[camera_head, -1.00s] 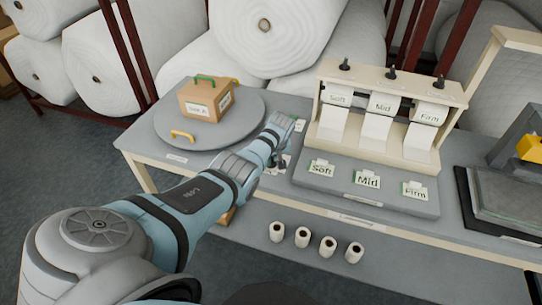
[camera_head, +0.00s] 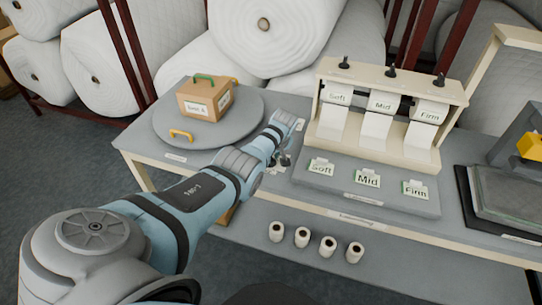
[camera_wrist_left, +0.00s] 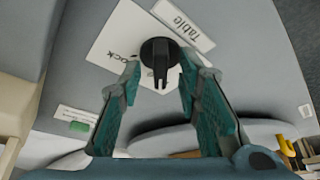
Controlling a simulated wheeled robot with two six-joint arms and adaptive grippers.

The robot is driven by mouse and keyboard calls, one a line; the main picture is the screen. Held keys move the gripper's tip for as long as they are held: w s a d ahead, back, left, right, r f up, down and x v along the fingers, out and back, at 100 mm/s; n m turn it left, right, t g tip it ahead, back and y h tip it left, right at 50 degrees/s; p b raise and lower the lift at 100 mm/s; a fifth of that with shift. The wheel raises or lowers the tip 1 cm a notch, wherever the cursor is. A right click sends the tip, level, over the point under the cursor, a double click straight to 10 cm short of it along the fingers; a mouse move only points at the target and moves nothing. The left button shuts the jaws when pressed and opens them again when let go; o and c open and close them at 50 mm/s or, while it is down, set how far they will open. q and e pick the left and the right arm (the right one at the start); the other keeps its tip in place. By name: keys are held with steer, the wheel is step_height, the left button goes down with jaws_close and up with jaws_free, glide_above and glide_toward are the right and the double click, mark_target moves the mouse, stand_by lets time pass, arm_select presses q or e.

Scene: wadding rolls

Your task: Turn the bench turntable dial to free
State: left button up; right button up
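The turntable dial is a black round knob (camera_wrist_left: 160,52) with a narrow grip bar, in the left wrist view. It sits on a white card, partly covered, on which letters ending in "ock" show; a "Table" label lies beside it. No "free" marking is readable. My left gripper (camera_wrist_left: 160,76) is open, with one teal-padded finger on each side of the knob and visible gaps between. In the head view my left gripper (camera_head: 283,152) is low over the bench, right of the round grey turntable (camera_head: 246,118), and largely hides the dial. My right gripper is not in view.
Several small white rolls (camera_head: 302,237) stand on a lower shelf.

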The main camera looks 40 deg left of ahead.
arm_select(q)
steer(key=v, duration=1.2)
steer(key=shift+a, duration=0.1)
